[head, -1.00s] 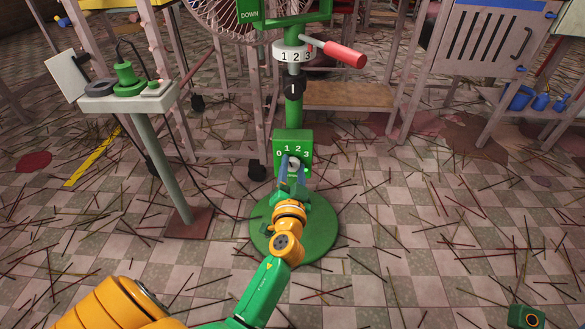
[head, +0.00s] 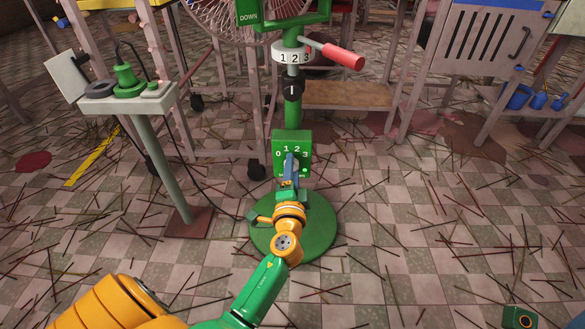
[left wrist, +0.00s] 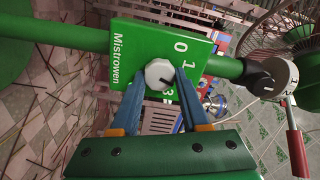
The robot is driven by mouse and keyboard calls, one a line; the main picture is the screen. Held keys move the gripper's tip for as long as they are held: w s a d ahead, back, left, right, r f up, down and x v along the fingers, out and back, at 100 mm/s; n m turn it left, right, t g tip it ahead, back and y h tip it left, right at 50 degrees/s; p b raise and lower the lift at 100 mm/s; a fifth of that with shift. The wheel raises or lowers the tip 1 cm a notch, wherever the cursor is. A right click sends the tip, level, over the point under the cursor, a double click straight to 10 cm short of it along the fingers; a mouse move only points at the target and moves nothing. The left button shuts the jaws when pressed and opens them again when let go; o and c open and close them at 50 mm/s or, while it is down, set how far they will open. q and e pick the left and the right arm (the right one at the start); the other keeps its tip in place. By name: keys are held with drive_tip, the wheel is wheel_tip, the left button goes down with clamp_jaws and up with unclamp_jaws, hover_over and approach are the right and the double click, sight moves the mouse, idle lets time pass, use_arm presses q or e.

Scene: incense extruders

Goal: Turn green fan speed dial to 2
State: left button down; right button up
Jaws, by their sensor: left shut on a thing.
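The green fan speed box (head: 279,141) is on a green post and carries the numbers 0, 1, 2, 3 above its dial. The dial is a pale many-sided knob (left wrist: 158,73), clearest in the left wrist view, where the box (left wrist: 140,38) looks turned sideways. My left gripper (head: 290,171) is shut on the knob, with one blue finger on each side of it (left wrist: 160,82). In the head view the fingers cover most of the knob. I cannot tell which number it points to. My right gripper is not in view.
Above the box are a black knob (head: 293,87), a white numbered ring (head: 284,56) and a red-handled lever (head: 343,55). A round green base (head: 323,234) stands on the stick-littered floor. A grey pedestal (head: 160,165) stands left, a slatted cabinet (head: 485,50) right.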

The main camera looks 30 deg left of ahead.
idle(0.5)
use_arm(q)
drive_tip(key=shift+c, duration=2)
unclamp_jaws()
drive_tip(key=v, duration=0.7)
drive_tip(key=shift+s, duration=0.1)
